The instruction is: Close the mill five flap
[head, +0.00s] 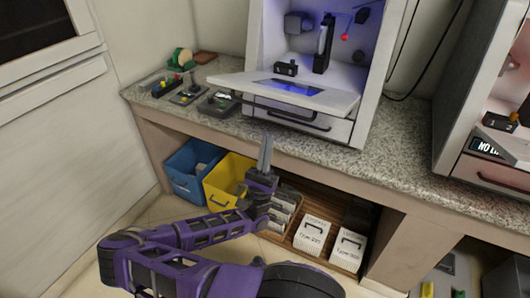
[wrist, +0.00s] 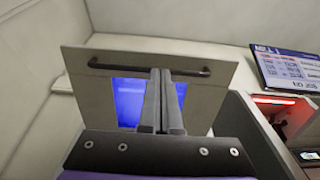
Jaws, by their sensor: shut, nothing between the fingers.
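A white mill (head: 255,40) stands on the counter in the head view, lit blue inside. Its flap (head: 335,102) is open, folded down to jut out nearly level over the counter front. The flap has a small window and a dark bar handle (head: 290,115) along its outer edge. No number on the mill is readable. My gripper (head: 265,140) is shut and empty, fingers pointing up, in front of and below the flap. In the wrist view, the fingers (wrist: 161,72) overlap the flap (wrist: 210,95) and its blue-lit window, below the handle (wrist: 150,69); contact cannot be told.
A second machine (head: 480,60), lit red, stands at the right. Small fixtures (head: 190,93) lie on the counter left of the mill. Blue (head: 180,178) and yellow (head: 217,190) bins and white boxes (head: 312,235) sit below the counter. A screen (wrist: 288,68) shows at right in the wrist view.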

